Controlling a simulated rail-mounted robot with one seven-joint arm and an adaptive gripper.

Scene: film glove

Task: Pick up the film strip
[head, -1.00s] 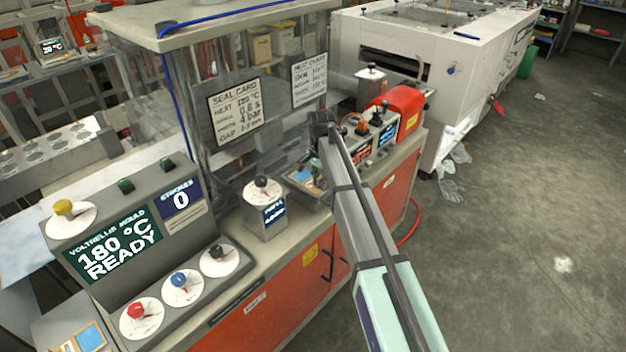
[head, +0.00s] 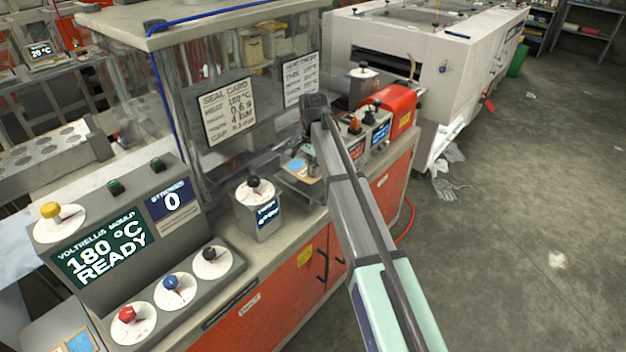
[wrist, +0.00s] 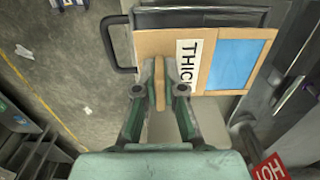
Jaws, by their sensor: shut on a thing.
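The film strip (wrist: 235,66) is a blue window in a tan card frame, with a white label reading "THIC…" at its left part. In the wrist view my gripper (wrist: 164,68) has its two green fingers on either side of a tan part at the card's lower left, and is shut on it. In the head view the film strip (head: 298,165) shows as a small tan and blue patch at the dark tray, just left of my arm. My gripper (head: 311,155) is partly hidden there by my arm. Whether the card still touches the tray is unclear.
A dark tray (wrist: 205,18) with a loop handle (wrist: 112,48) lies under the card. A knob box (head: 257,212) stands left of the tray, a red machine (head: 398,103) to its right. Clear panels rise behind it. Open floor (head: 530,240) lies to the right.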

